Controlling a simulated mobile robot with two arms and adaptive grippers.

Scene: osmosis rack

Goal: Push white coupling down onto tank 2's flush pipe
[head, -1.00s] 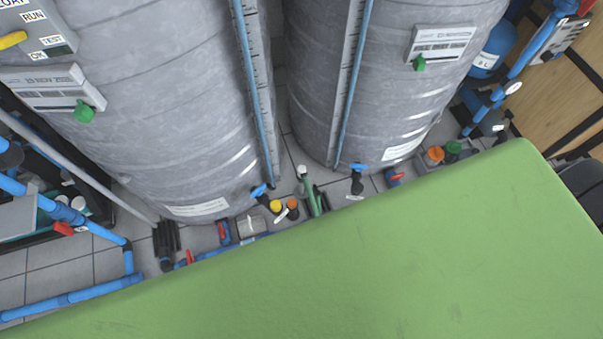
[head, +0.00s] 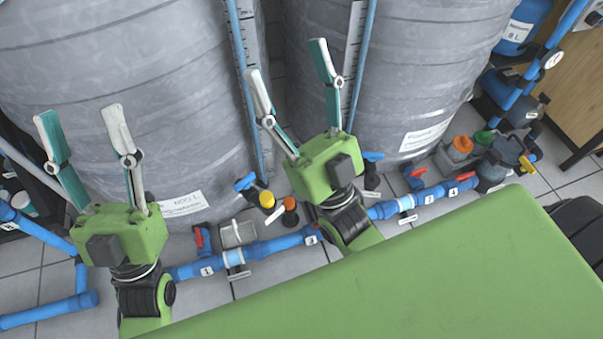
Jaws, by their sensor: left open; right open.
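My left gripper (head: 79,117) is open and empty at the left, in front of the left grey tank (head: 140,60). My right gripper (head: 288,62) is open and empty, with its fingers pointing up between the left tank and the right grey tank (head: 420,60). Two whitish fittings sit on the blue floor pipe, one left (head: 235,258) and one right (head: 405,204). Both grippers are apart from them. I cannot tell whether either is the task's white coupling, or which pipe is tank 2's flush pipe. My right arm hides part of the pipe.
Valves with blue and red handles, yellow (head: 267,199) and orange (head: 460,144) caps, and a clear box (head: 237,234) crowd the floor by the tanks. Blue pipes (head: 50,305) run at the left. A wooden panel (head: 575,85) stands at the right.

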